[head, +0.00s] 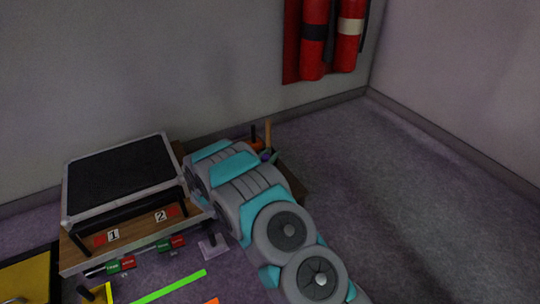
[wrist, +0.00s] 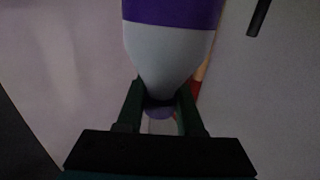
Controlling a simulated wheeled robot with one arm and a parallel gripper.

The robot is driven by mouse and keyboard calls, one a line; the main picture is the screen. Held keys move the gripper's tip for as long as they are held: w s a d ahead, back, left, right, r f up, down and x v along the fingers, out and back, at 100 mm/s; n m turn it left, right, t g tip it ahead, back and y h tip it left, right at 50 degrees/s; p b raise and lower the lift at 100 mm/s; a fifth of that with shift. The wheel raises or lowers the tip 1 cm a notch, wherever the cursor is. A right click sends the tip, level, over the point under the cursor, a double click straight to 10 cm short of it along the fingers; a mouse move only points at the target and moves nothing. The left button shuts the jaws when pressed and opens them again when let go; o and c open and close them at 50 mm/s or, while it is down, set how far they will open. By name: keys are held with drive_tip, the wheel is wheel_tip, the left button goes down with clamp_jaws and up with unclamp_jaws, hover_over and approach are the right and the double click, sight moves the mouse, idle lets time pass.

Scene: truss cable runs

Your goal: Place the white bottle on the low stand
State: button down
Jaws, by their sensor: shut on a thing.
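The white bottle (wrist: 170,50) fills the upper middle of the wrist view, with a broad purple band and a purple part at its narrow end. My gripper (wrist: 160,92) is shut on it at the narrow neck, one dark green finger on each side. In the head view my arm hides the gripper, and I cannot make out the bottle there. A low stand with a black top and pale frame (head: 122,178) is at the left of the head view; I cannot tell for sure whether it is the task's stand.
A wooden board (head: 75,254) with labels 1 and 2 lies under the black-topped stand. Red and green labelled blocks (head: 122,264) are along its front. Red fire extinguishers (head: 316,40) hang on the back wall. The floor at right (head: 430,210) is clear.

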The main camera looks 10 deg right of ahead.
drive_tip(key=c, duration=0.5)
unclamp_jaws()
drive_tip(key=shift+c, duration=0.2)
